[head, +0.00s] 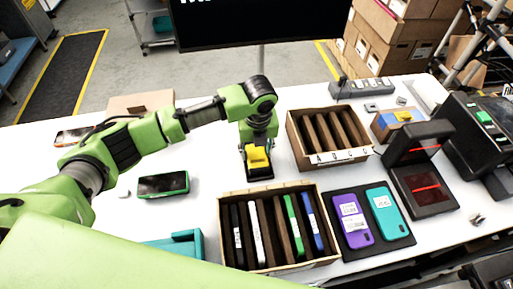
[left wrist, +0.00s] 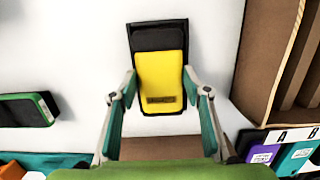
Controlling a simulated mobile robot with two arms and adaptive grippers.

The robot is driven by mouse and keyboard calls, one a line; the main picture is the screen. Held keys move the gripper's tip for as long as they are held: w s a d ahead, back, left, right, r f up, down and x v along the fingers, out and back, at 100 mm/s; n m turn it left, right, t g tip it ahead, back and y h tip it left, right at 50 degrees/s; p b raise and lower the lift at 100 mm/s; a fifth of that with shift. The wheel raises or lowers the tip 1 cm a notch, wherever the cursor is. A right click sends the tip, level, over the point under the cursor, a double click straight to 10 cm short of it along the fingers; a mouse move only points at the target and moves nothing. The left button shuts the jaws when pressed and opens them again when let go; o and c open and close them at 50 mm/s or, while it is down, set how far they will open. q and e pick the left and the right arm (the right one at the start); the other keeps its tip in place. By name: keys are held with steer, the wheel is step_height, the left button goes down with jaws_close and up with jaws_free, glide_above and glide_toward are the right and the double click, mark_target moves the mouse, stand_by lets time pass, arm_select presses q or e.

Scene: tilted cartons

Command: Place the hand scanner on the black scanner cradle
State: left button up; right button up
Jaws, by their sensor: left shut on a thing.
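The hand scanner (head: 258,157) is yellow and sits between the fingers of my left gripper (head: 258,151). In the left wrist view the yellow scanner (left wrist: 160,80) is between the two fingers of the left gripper (left wrist: 160,92), which are shut on it. The black scanner cradle (head: 258,173) is directly below the scanner on the white table. The black cradle (left wrist: 158,37) also shows around the scanner in the left wrist view. Whether the scanner rests on the cradle or is just above it, I cannot tell. My right gripper is not in view.
An empty slotted carton (head: 349,156) is close on the right. A carton with several devices (head: 233,268) stands in front. A black mat (head: 365,238) holds purple and teal phones. A green-edged phone (head: 163,185) lies left. A red-lit scanner station (head: 424,190) stands right.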

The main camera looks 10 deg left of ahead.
mark_target(257, 157)
arm_select(q)
steer(key=shift+f, duration=0.2)
steer(key=o, duration=1)
steer(key=shift+r, duration=0.1)
steer(key=r, duration=0.4)
steer(key=s+r+b, duration=0.1)
steer(key=r, duration=0.3)
steer(key=r+b, duration=0.1)
steer(key=r, duration=0.3)
steer(key=shift+s+d, duration=0.25)
steer(key=shift+d, duration=0.1)
steer(key=shift+f, duration=0.1)
